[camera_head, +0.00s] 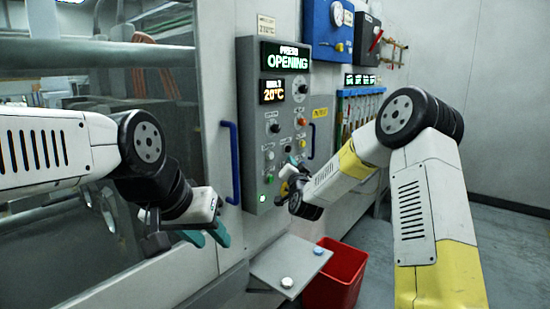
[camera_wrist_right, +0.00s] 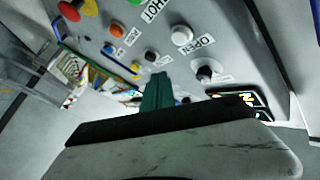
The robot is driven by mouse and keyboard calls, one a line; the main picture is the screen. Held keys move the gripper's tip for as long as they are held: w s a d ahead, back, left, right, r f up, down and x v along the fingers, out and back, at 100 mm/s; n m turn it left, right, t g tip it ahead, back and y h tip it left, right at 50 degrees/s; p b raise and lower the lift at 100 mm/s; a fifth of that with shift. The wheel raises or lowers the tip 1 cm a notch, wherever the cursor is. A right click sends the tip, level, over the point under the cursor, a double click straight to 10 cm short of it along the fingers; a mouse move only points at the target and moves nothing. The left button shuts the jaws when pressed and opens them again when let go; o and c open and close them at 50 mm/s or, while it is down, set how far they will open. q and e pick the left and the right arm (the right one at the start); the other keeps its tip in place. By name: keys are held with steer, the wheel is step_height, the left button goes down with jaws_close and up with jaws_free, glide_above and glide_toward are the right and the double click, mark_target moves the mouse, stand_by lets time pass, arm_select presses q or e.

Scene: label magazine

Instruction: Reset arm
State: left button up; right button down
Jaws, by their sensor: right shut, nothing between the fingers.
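My left gripper (camera_head: 212,237) hangs low in front of the machine door in the head view. Its two teal fingers stand apart with nothing seen between them. My right gripper (camera_head: 285,182) is close to the lower part of the grey control panel (camera_head: 250,150); its fingertips are partly hidden by the wrist. In the right wrist view its green fingers (camera_wrist_right: 157,92) are together and empty, with the panel's buttons beyond them. I cannot tell whether they touch the panel. The panel's display (camera_head: 286,57) reads "OPENING", and a lower display (camera_head: 272,91) shows 20°C.
A blue door handle (camera_head: 230,162) is left of the panel. A grey shelf (camera_head: 265,265) with two round buttons juts out below, beside a red bin (camera_head: 337,275). A blue box (camera_head: 328,30) with a gauge hangs above. Open floor (camera_head: 505,240) lies at the right.

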steer(key=s+d+r+n+g, duration=0.3)
steer(key=s+g, duration=0.1)
steer(key=s, duration=0.5)
steer(key=s+d+r+n+g, duration=0.2)
steer(key=s+r+g, duration=0.1)
steer(key=s, duration=0.5)
steer(key=s+d+f+g, duration=0.1)
steer(key=s+d+g, duration=0.1)
steer(key=s, duration=0.7)
steer(key=s+d+f+g, duration=0.2)
steer(key=s+d, duration=0.1)
steer(key=s, duration=0.7)
steer(key=s+d+f+n+g, duration=0.1)
steer(key=s+d+f+g, duration=0.1)
steer(key=s, duration=0.7)
steer(key=shift+s+d+h, duration=0.2)
steer(key=shift+d+h, duration=0.2)
steer(key=shift+d, duration=0.15)
steer(key=shift+w, duration=0.15)
